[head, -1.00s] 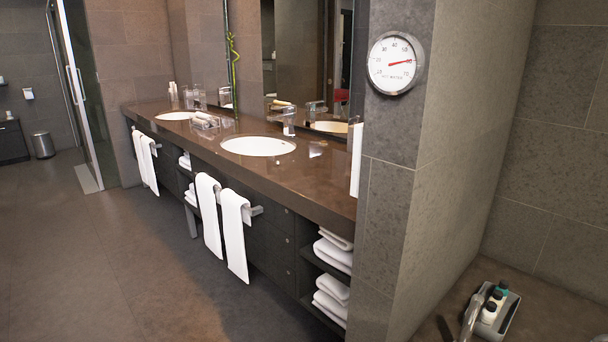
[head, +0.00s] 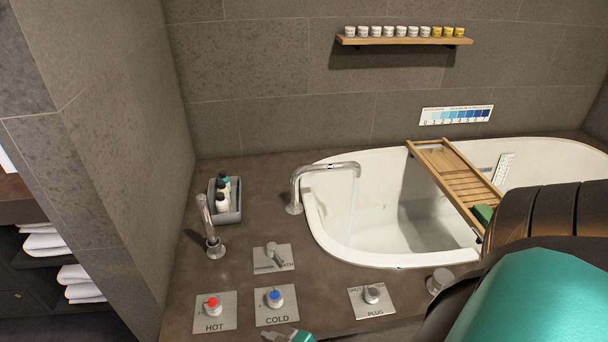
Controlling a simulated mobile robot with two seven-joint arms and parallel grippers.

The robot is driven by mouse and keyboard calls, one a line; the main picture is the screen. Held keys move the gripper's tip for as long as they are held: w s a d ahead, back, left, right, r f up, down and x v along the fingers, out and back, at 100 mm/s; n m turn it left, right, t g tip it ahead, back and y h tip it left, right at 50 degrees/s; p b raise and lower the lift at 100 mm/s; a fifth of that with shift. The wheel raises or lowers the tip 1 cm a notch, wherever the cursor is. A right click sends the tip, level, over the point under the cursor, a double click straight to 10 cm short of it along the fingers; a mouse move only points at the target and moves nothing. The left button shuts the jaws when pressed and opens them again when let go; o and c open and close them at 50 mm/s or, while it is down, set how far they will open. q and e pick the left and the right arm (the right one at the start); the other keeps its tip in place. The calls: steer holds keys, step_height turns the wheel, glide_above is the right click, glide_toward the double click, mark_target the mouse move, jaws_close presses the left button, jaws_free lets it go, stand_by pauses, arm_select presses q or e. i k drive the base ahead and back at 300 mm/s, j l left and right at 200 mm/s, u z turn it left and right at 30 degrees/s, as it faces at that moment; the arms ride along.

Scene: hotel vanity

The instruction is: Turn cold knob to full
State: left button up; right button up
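The cold knob (head: 275,297) has a blue cap and sits on a square metal plate marked COLD, on the brown deck in front of the tub. A thin stream of water falls from the curved spout (head: 325,168) into the white bathtub (head: 335,240). The large black and teal arm at right is mine. A small grey and teal part, apparently the tip of my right gripper (head: 277,336), shows at the bottom edge just below the COLD plate, apart from the knob. Its fingers are mostly cut off. My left gripper is out of view.
The red-capped hot knob (head: 212,303) is left of cold; the plug knob (head: 372,293) is right. A lever plate (head: 272,258) and hand shower (head: 211,232) stand behind. A bottle tray (head: 226,215) is farther back. A wooden rack (head: 460,180) spans the tub.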

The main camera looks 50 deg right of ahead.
mark_target(275, 296)
steer(key=z, duration=1.15)
